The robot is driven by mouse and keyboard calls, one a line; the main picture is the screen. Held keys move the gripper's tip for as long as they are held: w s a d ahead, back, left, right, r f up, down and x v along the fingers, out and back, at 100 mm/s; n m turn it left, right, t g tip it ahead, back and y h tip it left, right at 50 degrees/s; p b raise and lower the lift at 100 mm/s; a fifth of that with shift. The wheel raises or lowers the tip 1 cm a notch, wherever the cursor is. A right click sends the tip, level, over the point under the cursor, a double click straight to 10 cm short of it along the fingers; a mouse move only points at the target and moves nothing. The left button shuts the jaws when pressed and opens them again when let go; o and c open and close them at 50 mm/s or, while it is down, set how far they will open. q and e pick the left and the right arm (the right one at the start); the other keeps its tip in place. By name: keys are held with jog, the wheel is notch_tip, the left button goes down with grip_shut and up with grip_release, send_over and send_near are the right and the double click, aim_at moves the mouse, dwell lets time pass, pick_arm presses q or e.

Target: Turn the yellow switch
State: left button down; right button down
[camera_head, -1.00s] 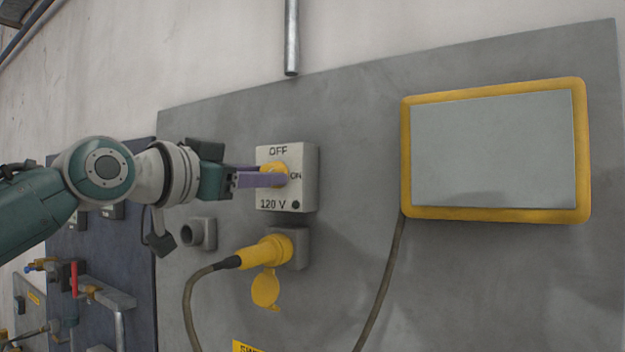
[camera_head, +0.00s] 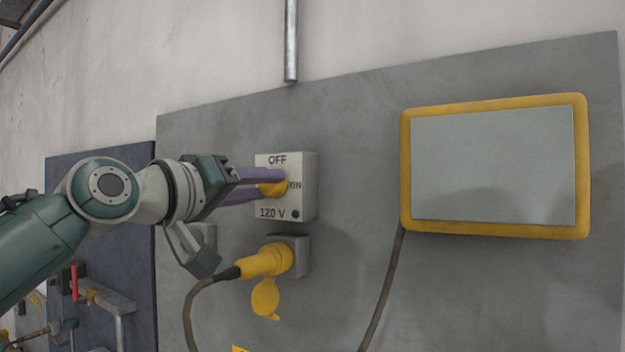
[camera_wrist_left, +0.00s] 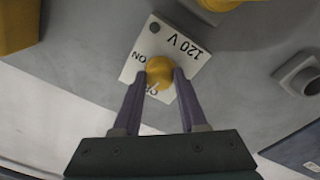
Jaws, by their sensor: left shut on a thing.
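The yellow switch (camera_head: 274,188) sits in the middle of a pale box (camera_head: 304,204) marked OFF, ON and 120 V. My left gripper (camera_head: 272,184) comes in from the left, with its purple fingers shut on the yellow switch. In the left wrist view the round yellow switch (camera_wrist_left: 159,72) lies between the two fingertips. The fingers cover part of the switch in the head view. My right gripper is not in view.
A yellow plug (camera_head: 264,262) with a cable and a hanging cap sits in a socket below the box. A yellow-framed screen (camera_head: 490,165) is on the grey panel (camera_head: 360,160) to the right. A pipe (camera_head: 291,40) comes down above.

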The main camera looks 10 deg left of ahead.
pick_arm(q)
jog(key=shift+n, duration=1)
jog(key=shift+c, duration=2.2)
grip_release()
jog(key=b+v, duration=0.4)
jog(key=v, duration=0.6)
jog(key=shift+b, duration=0.4)
